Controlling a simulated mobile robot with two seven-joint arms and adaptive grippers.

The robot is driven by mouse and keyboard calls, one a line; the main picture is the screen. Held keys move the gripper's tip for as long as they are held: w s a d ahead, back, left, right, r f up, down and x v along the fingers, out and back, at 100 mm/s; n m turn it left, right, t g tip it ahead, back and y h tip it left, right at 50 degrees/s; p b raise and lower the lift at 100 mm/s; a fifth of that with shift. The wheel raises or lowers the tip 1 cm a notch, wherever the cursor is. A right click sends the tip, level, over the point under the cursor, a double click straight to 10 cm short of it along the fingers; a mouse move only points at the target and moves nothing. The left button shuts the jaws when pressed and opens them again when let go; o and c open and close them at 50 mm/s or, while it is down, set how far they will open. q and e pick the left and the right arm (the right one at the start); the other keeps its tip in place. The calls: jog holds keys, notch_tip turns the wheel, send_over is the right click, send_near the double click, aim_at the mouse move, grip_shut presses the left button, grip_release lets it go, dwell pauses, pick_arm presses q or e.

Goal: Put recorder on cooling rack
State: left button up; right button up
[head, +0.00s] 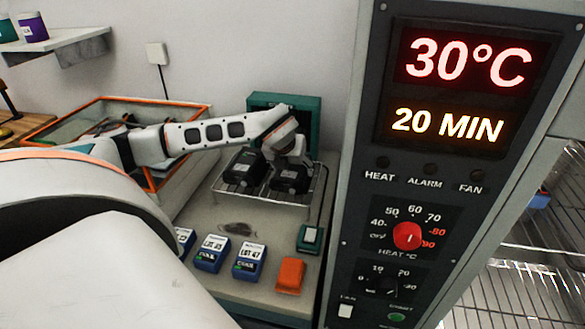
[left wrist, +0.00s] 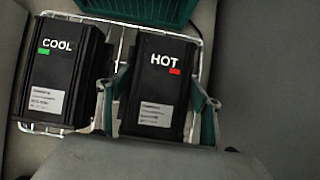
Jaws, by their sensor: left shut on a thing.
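A black recorder labelled HOT (left wrist: 163,90) with a red light is between the fingers of my left gripper (left wrist: 155,98), which is shut on it. In the head view this recorder (head: 289,179) is at the right side of the wire cooling rack (head: 262,199), below my left gripper (head: 291,160). It looks upright on the rack, or very close to it; the contact under it is hidden. A second black recorder labelled COOL (left wrist: 60,75) with a green light stands on the rack to its left; it also shows in the head view (head: 243,168). My right gripper is not in view.
A green box (head: 300,106) stands behind the rack. Blue lot-labelled blocks (head: 212,254), an orange block (head: 290,275) and a small green item (head: 310,239) lie in front. The control panel (head: 440,160) reading 30°C, 20 MIN rises at right. An orange-rimmed case (head: 60,122) is at left.

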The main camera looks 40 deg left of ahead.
pick_arm(q)
jog(key=o, duration=1.6)
jog(key=shift+r, duration=0.1)
jog(key=v, duration=1.1)
jog(key=shift+s+d+r, duration=0.15)
jog(key=shift+s+r, duration=0.15)
jog(key=shift+r, duration=0.05)
